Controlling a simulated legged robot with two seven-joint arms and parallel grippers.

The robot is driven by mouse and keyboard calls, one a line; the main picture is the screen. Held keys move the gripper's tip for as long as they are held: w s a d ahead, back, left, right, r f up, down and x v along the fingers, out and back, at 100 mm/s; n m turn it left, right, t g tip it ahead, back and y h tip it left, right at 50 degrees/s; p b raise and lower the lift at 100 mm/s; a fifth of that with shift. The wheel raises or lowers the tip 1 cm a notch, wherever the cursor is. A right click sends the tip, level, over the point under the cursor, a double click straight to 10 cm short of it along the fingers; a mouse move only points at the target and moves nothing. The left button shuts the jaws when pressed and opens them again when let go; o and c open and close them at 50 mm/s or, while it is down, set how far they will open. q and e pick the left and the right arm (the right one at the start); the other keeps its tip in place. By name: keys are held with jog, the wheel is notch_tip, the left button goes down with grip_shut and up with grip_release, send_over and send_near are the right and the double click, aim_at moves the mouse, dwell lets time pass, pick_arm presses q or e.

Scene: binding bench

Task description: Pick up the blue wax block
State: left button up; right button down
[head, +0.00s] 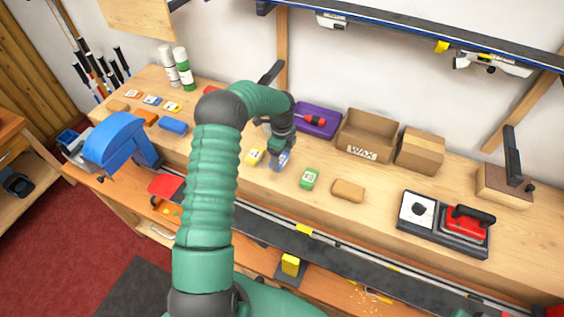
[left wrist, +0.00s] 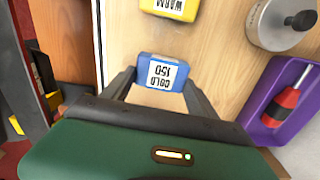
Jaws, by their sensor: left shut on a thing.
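The blue wax block (head: 284,159) is on the wooden bench, partly hidden by my left gripper in the head view. In the left wrist view the blue wax block (left wrist: 163,80) carries a white label reading "COLD 150" and sits between the finger ends. My left gripper (head: 280,160) reaches down from above and is shut on the block. Its two fingers (left wrist: 160,88) flank the block's sides. I cannot tell whether the block still touches the bench. My right gripper is not in view.
A yellow wax block (head: 254,156) and a green one (head: 309,179) are on either side. A purple tray (head: 330,128) with a red-handled tool, a cardboard WAX box (head: 350,150) and a waxing iron (head: 466,222) are on the bench. A dark rail runs along the front.

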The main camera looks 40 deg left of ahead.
pick_arm(q)
jog(key=s+d+r+b, duration=0.2)
jog(key=s+d+b, duration=0.1)
jog(key=s+d, duration=0.8)
jog(key=shift+d+r+b, duration=0.3)
jog(key=shift+r+b, duration=0.05)
jog(key=shift+r, duration=0.05)
jog(key=shift+a, duration=0.1)
